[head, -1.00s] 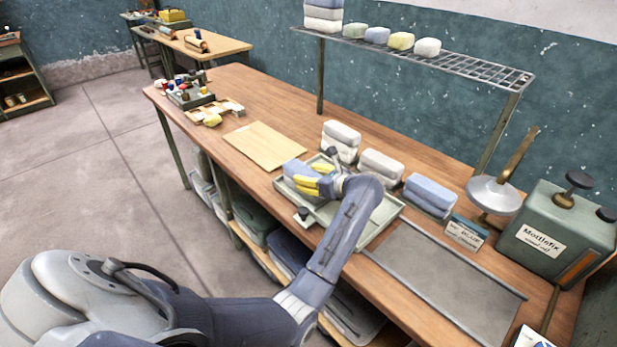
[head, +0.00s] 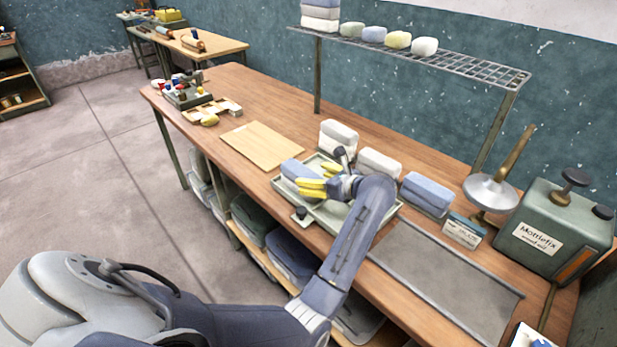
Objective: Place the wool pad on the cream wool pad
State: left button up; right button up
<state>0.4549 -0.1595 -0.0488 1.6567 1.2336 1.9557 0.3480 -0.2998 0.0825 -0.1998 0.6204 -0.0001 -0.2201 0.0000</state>
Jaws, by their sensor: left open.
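A blue-grey wool pad (head: 295,169) lies at the left end of the pale green tray (head: 354,226) on the bench. My left gripper (head: 311,187), with yellow fingers, is open just right of this pad and overlaps its near right side in the picture; I cannot tell whether they touch. Whitish pads stand behind the tray: a two-layer stack (head: 338,138) and a cream-looking one (head: 379,162) to its right, partly hidden by my wrist. A two-layer blue pad stack (head: 427,193) stands further right. My right gripper is out of view.
A wooden board (head: 262,145) lies left of the tray. A grey metal sheet (head: 445,275), a small labelled box (head: 463,231), a pan-like dish (head: 490,192) and a green can (head: 555,225) are at the right. A wire shelf (head: 450,65) with several pads overhangs the back.

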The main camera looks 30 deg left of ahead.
pick_arm(q)
jog(key=shift+v, duration=0.8)
